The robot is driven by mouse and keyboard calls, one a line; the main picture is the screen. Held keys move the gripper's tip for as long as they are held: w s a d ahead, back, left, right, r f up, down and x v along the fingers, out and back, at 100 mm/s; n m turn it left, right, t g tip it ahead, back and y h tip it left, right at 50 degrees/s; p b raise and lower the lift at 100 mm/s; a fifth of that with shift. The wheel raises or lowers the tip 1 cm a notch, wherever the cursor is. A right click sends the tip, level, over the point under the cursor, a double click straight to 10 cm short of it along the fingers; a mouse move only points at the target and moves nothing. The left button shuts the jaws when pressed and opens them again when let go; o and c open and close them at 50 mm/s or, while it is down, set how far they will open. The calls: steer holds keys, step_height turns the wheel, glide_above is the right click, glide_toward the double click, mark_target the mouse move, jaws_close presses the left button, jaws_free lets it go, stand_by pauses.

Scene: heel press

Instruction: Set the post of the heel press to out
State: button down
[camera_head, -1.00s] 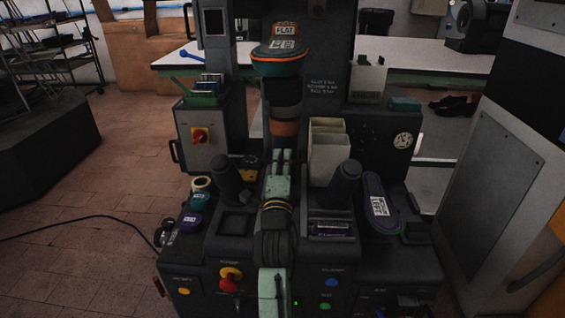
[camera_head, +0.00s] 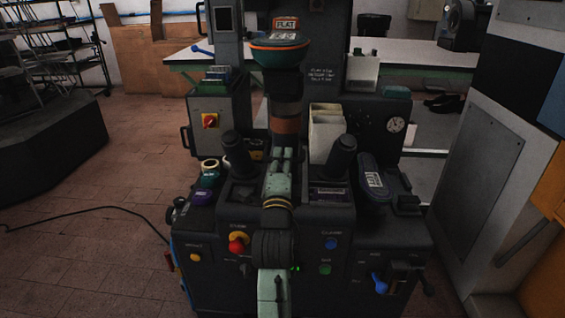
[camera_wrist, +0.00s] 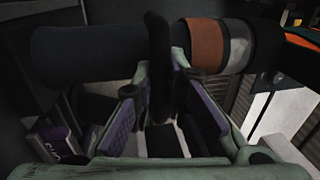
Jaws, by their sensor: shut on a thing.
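The post (camera_head: 285,106) of the heel press stands upright at the middle of the machine, dark with orange and grey bands. A round orange-rimmed pad marked FLAT (camera_head: 286,23) sits on top of it. In the wrist view the post (camera_wrist: 100,52) lies across the top of the picture. A dark bar (camera_wrist: 159,50) stands out in front of it, between my fingers. My gripper (camera_head: 281,158) is low in front of the post, and in the wrist view its purple-lined fingers (camera_wrist: 162,78) are shut on the dark bar. Where the bar joins the post is unclear.
Two dark cylinders (camera_head: 238,157) (camera_head: 340,158) flank my gripper. A white bin (camera_head: 327,133) stands to the right of the post. The front panel has a red knob (camera_head: 238,242), several buttons and a blue lever (camera_head: 379,284). A grey cabinet (camera_head: 487,165) stands at the right.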

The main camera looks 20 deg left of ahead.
steer(key=shift+s+f, duration=0.1)
steer(key=c, duration=1.6)
jaws_free()
steer(key=v, duration=0.7)
steer(key=shift+s, duration=0.3)
steer(key=shift+d, duration=0.1)
